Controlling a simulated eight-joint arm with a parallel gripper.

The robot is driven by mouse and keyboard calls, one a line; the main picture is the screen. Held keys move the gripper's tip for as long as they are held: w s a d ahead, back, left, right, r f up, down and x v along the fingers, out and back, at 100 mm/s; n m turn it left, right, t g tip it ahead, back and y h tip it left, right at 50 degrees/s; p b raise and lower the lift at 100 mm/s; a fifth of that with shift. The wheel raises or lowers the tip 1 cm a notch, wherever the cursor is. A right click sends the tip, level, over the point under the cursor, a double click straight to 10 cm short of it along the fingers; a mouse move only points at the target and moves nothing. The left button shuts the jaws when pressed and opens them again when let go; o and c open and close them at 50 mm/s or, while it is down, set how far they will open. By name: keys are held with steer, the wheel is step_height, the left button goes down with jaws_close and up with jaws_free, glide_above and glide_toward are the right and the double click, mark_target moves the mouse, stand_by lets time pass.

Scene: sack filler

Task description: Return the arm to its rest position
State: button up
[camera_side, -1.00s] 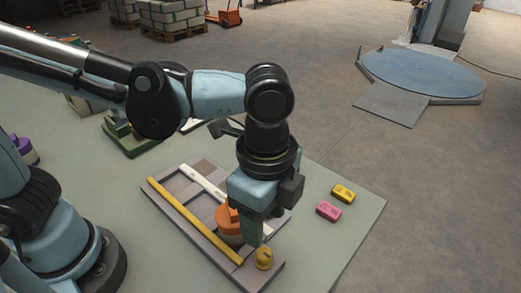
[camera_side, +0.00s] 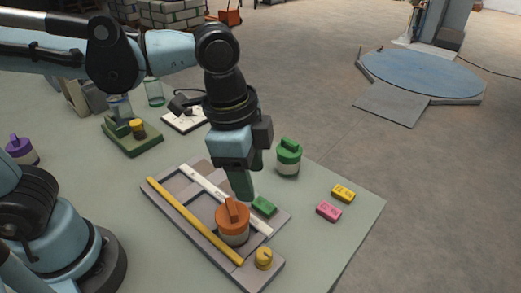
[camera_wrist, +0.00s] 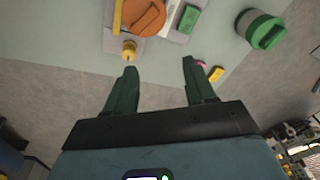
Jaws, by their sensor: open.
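My gripper (camera_side: 242,185) is raised above the grey tray (camera_side: 169,212), behind the orange-lidded jar (camera_side: 233,222) in the side view. In the wrist view my gripper (camera_wrist: 158,75) shows two green fingers spread apart with nothing between them. The orange-lidded jar stands in the tray, and its lid also shows at the top of the wrist view (camera_wrist: 144,15). A yellow bar (camera_side: 190,217) and a white bar (camera_side: 210,190) lie along the tray. A green block (camera_side: 264,206) and a small yellow knob-like piece (camera_side: 263,258) are at the tray.
A green-lidded jar (camera_side: 288,157) stands right of my gripper. Yellow (camera_side: 343,193) and pink (camera_side: 328,211) blocks lie near the table's right edge. A green stand (camera_side: 134,138) and a purple-lidded jar (camera_side: 22,150) are at the left. The front right tabletop is clear.

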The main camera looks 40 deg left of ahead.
steer(key=w+a+f+n+t+y, duration=0.1)
steer(key=a+n+t, duration=0.4)
steer(key=a+n, duration=0.7)
steer(key=a+f, duration=0.1)
steer(key=a, duration=0.4)
steer(key=shift+w+a+t, duration=0.2)
steer(key=shift+w+t, duration=0.1)
steer(key=shift+w, duration=0.1)
